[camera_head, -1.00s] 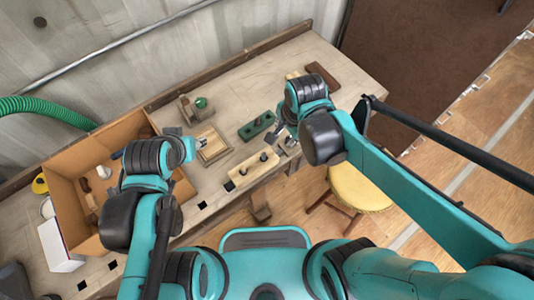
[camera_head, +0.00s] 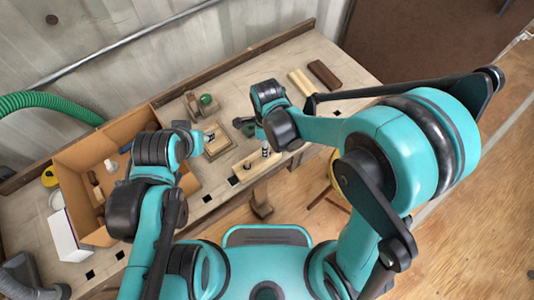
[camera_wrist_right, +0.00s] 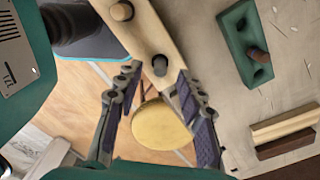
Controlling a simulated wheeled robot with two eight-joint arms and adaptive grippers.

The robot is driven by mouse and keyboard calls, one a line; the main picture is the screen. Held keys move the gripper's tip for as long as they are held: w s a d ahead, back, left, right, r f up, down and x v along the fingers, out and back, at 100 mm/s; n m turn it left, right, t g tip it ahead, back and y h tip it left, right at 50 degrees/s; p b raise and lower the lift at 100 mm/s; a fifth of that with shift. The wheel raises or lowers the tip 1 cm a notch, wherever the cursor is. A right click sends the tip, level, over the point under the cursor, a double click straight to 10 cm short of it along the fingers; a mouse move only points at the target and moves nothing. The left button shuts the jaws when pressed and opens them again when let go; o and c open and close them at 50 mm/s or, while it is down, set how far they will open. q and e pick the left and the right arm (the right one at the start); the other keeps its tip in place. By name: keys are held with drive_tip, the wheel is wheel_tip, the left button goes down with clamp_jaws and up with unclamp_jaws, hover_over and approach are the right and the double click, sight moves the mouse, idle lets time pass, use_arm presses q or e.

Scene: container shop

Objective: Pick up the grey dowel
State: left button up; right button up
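The grey dowel (camera_wrist_right: 160,65) stands upright in a pale wooden board (camera_wrist_right: 143,32); a tan dowel (camera_wrist_right: 121,11) stands in the same board. In the head view the board (camera_head: 243,170) lies near the bench's front edge, partly covered by my right arm. My right gripper (camera_wrist_right: 160,76) is open, with its fingertips on either side of the grey dowel. I cannot tell whether they touch it. It also shows small in the head view (camera_head: 267,150). My left gripper (camera_head: 203,134) is by a wooden tray (camera_head: 218,148), and its fingers are too small to read.
A green block (camera_wrist_right: 235,40) with a dark dowel lies beside the board. Pale and dark brown bars (camera_head: 324,74) lie at the back right. A cardboard box (camera_head: 85,150) with several items stands at left. A yellow stool (camera_wrist_right: 160,125) is below the bench edge.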

drive_tip(key=shift+f, duration=0.9)
drive_tip(key=shift+r, duration=0.1)
drive_tip(key=shift+c, duration=0.2)
drive_tip(key=c, duration=0.8)
